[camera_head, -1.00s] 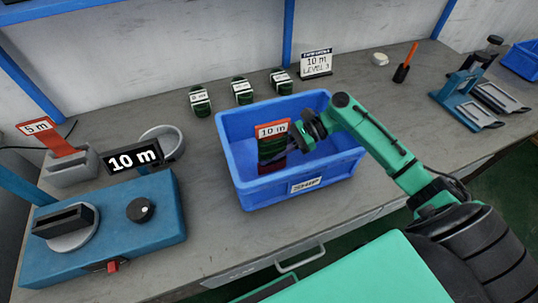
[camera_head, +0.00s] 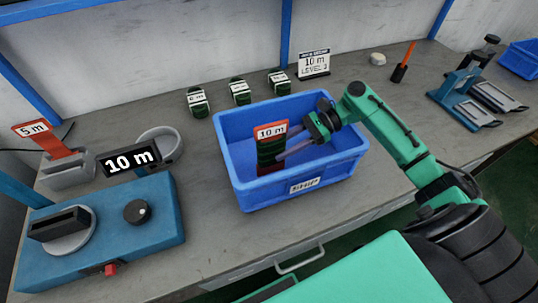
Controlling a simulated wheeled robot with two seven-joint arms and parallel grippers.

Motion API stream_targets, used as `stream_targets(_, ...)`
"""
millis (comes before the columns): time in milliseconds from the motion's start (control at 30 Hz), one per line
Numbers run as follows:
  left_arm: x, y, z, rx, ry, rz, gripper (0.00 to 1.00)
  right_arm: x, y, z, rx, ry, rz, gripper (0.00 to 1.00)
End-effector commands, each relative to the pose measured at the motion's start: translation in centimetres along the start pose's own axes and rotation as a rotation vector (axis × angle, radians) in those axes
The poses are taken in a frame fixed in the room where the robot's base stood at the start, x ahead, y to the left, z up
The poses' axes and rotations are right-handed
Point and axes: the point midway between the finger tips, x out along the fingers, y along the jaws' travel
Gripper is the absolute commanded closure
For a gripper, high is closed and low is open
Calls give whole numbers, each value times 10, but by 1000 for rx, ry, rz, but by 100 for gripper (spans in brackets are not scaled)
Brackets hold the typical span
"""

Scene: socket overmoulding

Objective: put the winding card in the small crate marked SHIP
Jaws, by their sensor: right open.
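The winding card (camera_head: 271,147) is red-orange with a white 10 m label and dark green winding on its lower part. It stands roughly upright inside the blue crate (camera_head: 331,177), whose front wall bears a label that reads SHIP. My right gripper (camera_head: 283,154) reaches into the crate from the right. Its fingers are open and their tips are close beside the card's right edge; whether they touch it I cannot tell. My left gripper is not in view.
A blue winding machine (camera_head: 100,235) with a 10 m display (camera_head: 130,159) stands at the left. A red 5 m card (camera_head: 55,140) sits in a grey holder (camera_head: 69,171). The table's front is clear.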

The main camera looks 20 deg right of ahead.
Motion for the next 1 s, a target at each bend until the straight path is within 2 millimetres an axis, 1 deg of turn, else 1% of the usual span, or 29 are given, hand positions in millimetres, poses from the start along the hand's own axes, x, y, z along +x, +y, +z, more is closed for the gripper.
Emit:
stream_targets(33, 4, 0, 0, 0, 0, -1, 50, -15, -1, -2, -1, 3, -4, 58)
stream_targets(100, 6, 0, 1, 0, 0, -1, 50, -34, -1, -2, -1, 3, -3, 58)
stream_targets(200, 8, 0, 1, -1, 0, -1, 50, -56, -1, -1, -1, 2, -2, 58)
stream_targets(300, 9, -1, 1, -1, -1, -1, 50, -69, 0, 0, -2, -1, 0, 58)
stream_targets(400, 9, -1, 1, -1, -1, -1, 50, -74, 0, 0, -2, -1, 0, 58)
stream_targets(867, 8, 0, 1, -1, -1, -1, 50, -74, 0, 1, -2, -1, 1, 58)
stream_targets(967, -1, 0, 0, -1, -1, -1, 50, -77, 0, 10, -2, -1, 1, 58)
stream_targets(1000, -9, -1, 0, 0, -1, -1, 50, -80, 0, 17, -2, -1, 0, 58)
